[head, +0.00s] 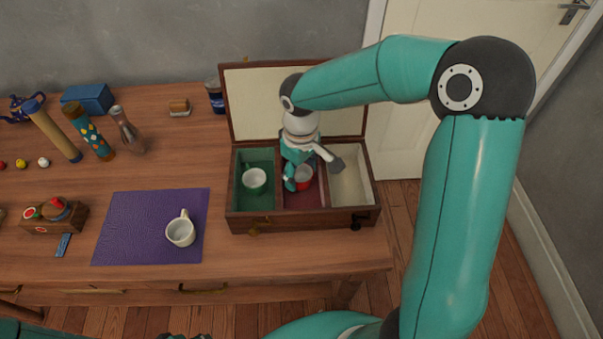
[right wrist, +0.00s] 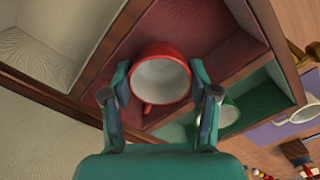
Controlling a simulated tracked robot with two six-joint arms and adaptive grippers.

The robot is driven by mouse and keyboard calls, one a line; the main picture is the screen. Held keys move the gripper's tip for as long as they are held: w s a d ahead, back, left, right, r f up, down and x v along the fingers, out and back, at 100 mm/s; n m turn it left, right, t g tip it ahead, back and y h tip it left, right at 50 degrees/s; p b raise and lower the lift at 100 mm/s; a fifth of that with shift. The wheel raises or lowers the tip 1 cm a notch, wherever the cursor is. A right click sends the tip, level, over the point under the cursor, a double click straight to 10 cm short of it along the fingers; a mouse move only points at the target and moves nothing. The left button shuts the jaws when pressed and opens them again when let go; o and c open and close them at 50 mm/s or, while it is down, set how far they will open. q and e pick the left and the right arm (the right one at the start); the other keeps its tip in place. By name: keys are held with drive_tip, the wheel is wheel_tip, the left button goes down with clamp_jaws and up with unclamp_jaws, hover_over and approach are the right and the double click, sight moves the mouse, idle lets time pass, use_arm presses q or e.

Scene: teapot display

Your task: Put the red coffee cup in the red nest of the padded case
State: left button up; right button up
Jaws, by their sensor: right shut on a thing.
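The red coffee cup (head: 304,178) is in the middle, red-lined nest (head: 306,200) of the open wooden padded case (head: 300,219). My right gripper (head: 313,173) reaches down into that nest and is shut on the cup. In the right wrist view the cup (right wrist: 160,78) is between the two fingers of the gripper (right wrist: 160,95), its white inside and red rim showing and its handle towards the gripper. The red floor (right wrist: 190,25) shows beyond it. I cannot tell whether the cup touches the floor. My left gripper shows at most as a dark sliver at the bottom edge.
A green-rimmed cup (head: 255,180) sits in the green nest at left; the cream nest (head: 350,187) is empty. The case lid (head: 250,100) stands open behind. A white mug (head: 181,231) is on the purple mat (head: 125,225). Bottles and a blue box (head: 88,98) stand farther left.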

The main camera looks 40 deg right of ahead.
drive_tip(key=shift+f, duration=0.35)
drive_tip(key=shift+f, duration=0.15)
drive_tip(key=o, duration=0.9)
drive_tip(key=shift+r, duration=0.3)
wheel_tip(320, 180, up, 12)
drive_tip(key=shift+s+f+p, duration=0.1)
drive_tip(key=shift+p, duration=0.45)
